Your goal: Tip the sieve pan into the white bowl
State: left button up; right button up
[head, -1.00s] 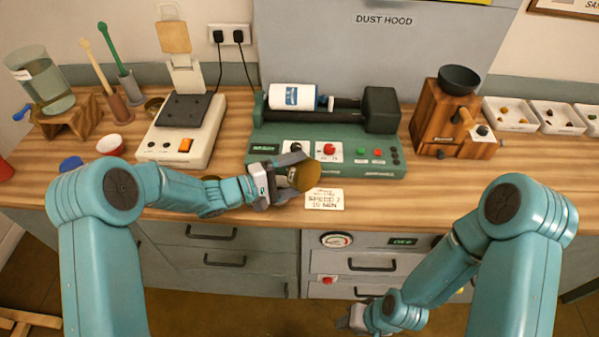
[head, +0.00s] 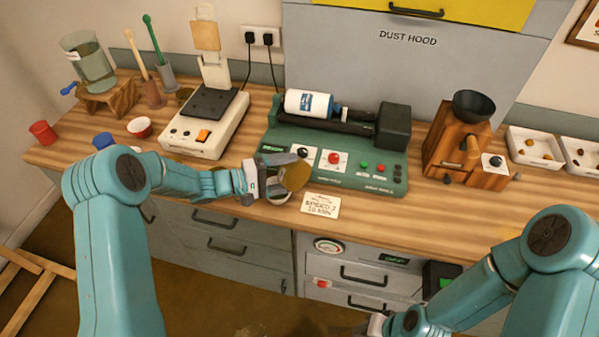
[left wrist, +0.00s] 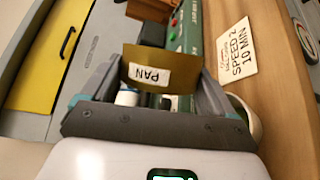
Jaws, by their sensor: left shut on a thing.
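My left gripper (head: 283,174) is shut on the brass sieve pan (head: 296,176), just in front of the green machine. The pan looks tilted. In the left wrist view the pan (left wrist: 152,68) sits between the fingers, with a label reading PAN; its contents are hidden. A white rounded rim, which looks like the white bowl (head: 279,198), shows under the pan and gripper on the counter. Part of the bowl (left wrist: 249,117) also shows beside a finger in the left wrist view. My right gripper (head: 373,326) is low at the bottom edge, partly cut off.
The green machine (head: 335,172) carries a white jar on rollers. A speed card (head: 320,205) lies near the front edge. A scale (head: 203,130) stands left, a small red-filled dish (head: 139,127) further left, and a wooden mill (head: 455,145) right.

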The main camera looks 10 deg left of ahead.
aim_at(285, 168)
pick_arm(q)
jog(key=r+m+y+b, duration=0.1)
jog(key=m+y+b, duration=0.1)
jog(key=b, duration=0.1)
jog(key=s+r+m+t+y+b, duration=0.1)
jog(key=r+m+y+b, duration=0.1)
jog(key=m+b, duration=0.1)
jog(key=s+a+r+m+y+b, duration=0.1)
jog(key=m+y+b, duration=0.1)
jog(key=b, duration=0.1)
jog(key=shift+r+m+t+b, duration=0.15)
jog(key=shift+m+t+b, duration=0.15)
jog(key=shift+t, duration=0.1)
jog(key=m+y+b, duration=0.1)
jog(key=b, duration=0.2)
jog(key=m+t+y+b, duration=0.1)
jog(key=b, duration=0.3)
jog(key=m+t+y+b, duration=0.1)
jog(key=m+b, duration=0.1)
jog(key=b, duration=0.2)
jog(key=shift+s+d+f, duration=0.2)
jog(key=shift+d+f, duration=0.15)
jog(key=shift+m+b, duration=0.4)
jog(key=shift+b, duration=0.4)
jog(key=shift+r, duration=0.15)
jog(key=shift+y, duration=0.3)
